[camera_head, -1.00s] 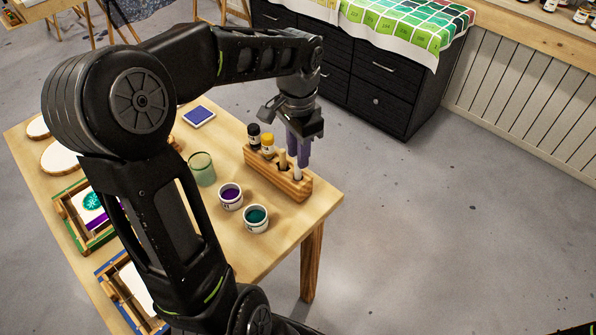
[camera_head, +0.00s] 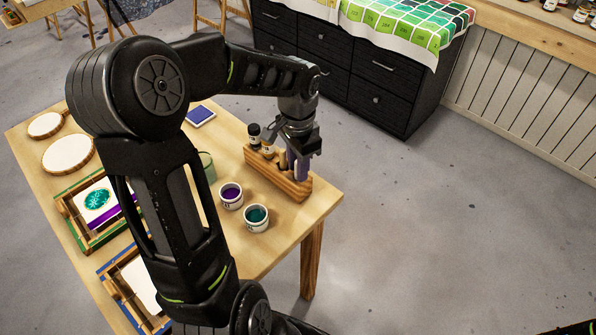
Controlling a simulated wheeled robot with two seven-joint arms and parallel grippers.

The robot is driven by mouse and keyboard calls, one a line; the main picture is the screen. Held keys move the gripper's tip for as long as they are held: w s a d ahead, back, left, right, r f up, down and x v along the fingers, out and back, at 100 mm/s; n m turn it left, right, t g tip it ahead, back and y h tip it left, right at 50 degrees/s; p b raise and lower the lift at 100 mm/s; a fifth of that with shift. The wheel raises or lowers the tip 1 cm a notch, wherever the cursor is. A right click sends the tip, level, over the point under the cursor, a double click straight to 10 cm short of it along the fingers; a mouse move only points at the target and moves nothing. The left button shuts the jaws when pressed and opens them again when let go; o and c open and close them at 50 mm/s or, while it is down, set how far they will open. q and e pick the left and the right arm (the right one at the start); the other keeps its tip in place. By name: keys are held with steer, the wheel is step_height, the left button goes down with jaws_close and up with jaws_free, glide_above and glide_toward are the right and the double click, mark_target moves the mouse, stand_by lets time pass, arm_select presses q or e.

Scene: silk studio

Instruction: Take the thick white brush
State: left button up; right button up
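My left gripper (camera_head: 297,170) points down over the right end of the wooden holder (camera_head: 264,172) on the table. Its two purplish fingers reach down to the holder's slots, where a white brush showed a second ago. The brush is now largely hidden by the fingers, and I cannot tell whether they touch it or are closed on it. A short wooden handle (camera_head: 283,158) stands in the holder just left of the fingers.
A purple paint jar (camera_head: 231,196), a teal paint jar (camera_head: 256,218) and a green glass (camera_head: 207,167) stand nearby. The table's right edge (camera_head: 328,205) is close to the holder.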

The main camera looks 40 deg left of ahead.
arm_select(q)
jaws_close()
steer(key=shift+r, duration=0.1)
stand_by(0.4)
step_height(320, 180, up, 10)
steer(key=shift+f+b, duration=0.1)
steer(key=shift+b, duration=0.25)
stand_by(0.5)
